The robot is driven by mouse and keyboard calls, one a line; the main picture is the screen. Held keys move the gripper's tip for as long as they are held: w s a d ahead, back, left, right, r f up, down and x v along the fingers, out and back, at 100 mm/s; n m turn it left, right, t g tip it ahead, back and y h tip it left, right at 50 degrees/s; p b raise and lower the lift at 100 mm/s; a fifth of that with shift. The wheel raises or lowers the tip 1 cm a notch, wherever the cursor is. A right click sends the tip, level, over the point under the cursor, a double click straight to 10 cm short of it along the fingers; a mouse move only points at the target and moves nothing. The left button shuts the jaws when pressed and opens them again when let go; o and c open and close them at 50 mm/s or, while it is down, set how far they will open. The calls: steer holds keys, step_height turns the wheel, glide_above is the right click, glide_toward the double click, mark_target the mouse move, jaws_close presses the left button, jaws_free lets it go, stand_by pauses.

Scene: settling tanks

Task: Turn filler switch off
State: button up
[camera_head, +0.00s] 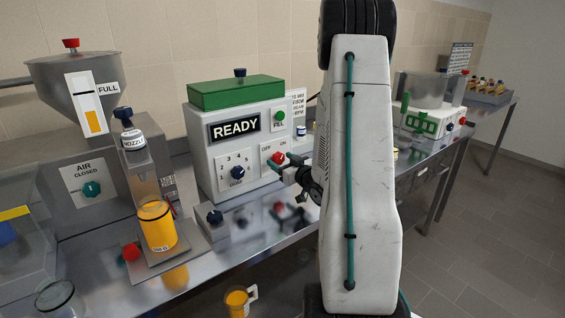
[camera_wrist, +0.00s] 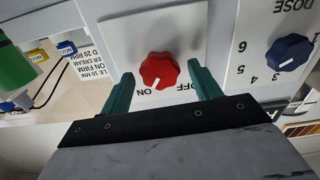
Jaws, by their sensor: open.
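The filler is a white box (camera_head: 204,159) with a green top and a READY display (camera_head: 235,126). Its switch is a red lobed knob (camera_head: 278,157) on a plate marked OFF and ON. In the wrist view, which is upside down, the red knob (camera_wrist: 160,70) has a white mark that points toward ON. My gripper (camera_head: 283,164) is open in front of the plate. In the wrist view the green fingers of my gripper (camera_wrist: 160,76) stand on either side of the knob, with gaps. Whether the fingertips touch the plate cannot be told.
A blue dose knob (camera_head: 237,173) sits beside the switch plate, and a green FILL button (camera_head: 279,115) above it. A nozzle stand with an orange-filled jar (camera_head: 157,226) and a hopper (camera_head: 75,75) stand to the left. My arm hides part of the bench.

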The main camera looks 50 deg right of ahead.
steer(key=c, duration=1)
steer(key=shift+n, duration=0.4)
steer(key=n, duration=0.6)
steer(key=shift+a+n, duration=0.1)
steer(key=shift+n, duration=0.2)
steer(key=n, duration=0.6)
steer(key=shift+f, duration=0.1)
steer(key=shift+n, duration=0.4)
steer(key=o, duration=1)
